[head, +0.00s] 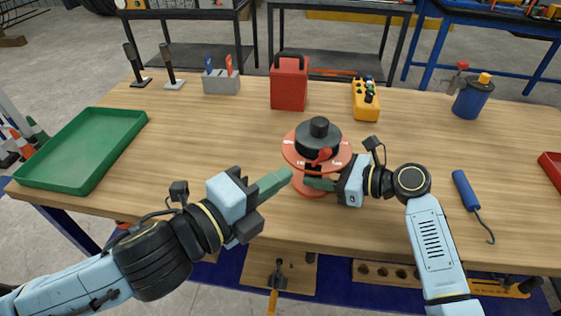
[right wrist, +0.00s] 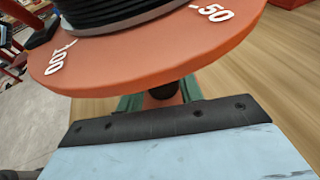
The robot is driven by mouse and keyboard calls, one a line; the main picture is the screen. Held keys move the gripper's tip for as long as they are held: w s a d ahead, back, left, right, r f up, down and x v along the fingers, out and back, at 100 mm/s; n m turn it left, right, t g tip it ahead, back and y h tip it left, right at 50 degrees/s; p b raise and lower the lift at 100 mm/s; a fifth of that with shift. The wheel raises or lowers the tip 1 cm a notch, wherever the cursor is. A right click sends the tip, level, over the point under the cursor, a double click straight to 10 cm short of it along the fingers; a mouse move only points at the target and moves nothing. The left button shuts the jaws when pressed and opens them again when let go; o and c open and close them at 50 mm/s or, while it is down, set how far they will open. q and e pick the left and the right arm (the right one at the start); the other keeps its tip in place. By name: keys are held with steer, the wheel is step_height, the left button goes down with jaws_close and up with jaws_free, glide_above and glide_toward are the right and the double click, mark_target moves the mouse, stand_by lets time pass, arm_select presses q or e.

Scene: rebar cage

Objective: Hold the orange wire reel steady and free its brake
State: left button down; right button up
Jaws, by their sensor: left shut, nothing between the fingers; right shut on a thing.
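The orange wire reel (head: 290,152) stands upright on the wooden table, with black wire wound on its disc and a dark knob on top. Its disc with white numbers fills the top of the right wrist view (right wrist: 150,55). A red lever (head: 322,156), perhaps the brake, shows at the reel's front. My right gripper (head: 308,183) reaches in from the right under the disc. Its green fingers are shut on the reel's stand (right wrist: 165,92), whose grip is partly hidden by the disc. My left gripper (head: 289,174) is shut and empty, its tips just left of the reel; contact is unclear.
A red can (head: 289,88), yellow control box (head: 366,103) and blue canister (head: 472,97) stand behind. A green tray (head: 75,150) lies at left, a blue-handled hook (head: 465,190) at right. The table between tray and reel is clear.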

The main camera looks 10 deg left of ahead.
steer(key=o, duration=1.2)
steer(key=shift+c, duration=0.2)
steer(key=shift+d, duration=0.1)
